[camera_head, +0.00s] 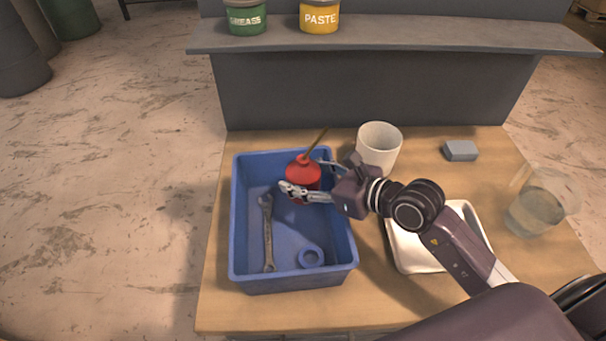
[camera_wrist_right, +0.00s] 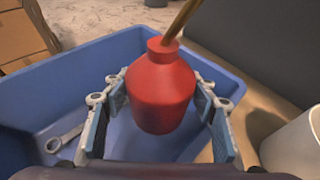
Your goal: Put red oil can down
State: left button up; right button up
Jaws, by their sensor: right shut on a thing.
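The red oil can (camera_head: 303,172) with its thin brown spout is upright at the back right part of the blue bin (camera_head: 240,215). My right gripper (camera_head: 305,180) reaches in from the right and is shut on the can. In the right wrist view the can (camera_wrist_right: 160,92) sits between the two fingers of the gripper (camera_wrist_right: 160,110), over the blue bin (camera_wrist_right: 60,95). I cannot tell whether its base touches the bin floor. My left gripper is not in view.
The bin also holds a wrench (camera_head: 267,235) and a blue ring (camera_head: 311,257). A white cup (camera_head: 379,146), a grey block (camera_head: 460,150), a white tray (camera_head: 408,252) and a clear beaker (camera_head: 538,205) stand on the wooden table (camera_head: 240,317). Grease (camera_head: 246,18) and paste (camera_head: 319,16) tins stand on the shelf behind.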

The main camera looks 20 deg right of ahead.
jog(key=shift+f+b, duration=0.45)
jog(key=shift+f, duration=0.05)
jog(key=shift+f, duration=0.1)
jog(key=o, duration=1.3)
jog(key=shift+o, duration=0.2)
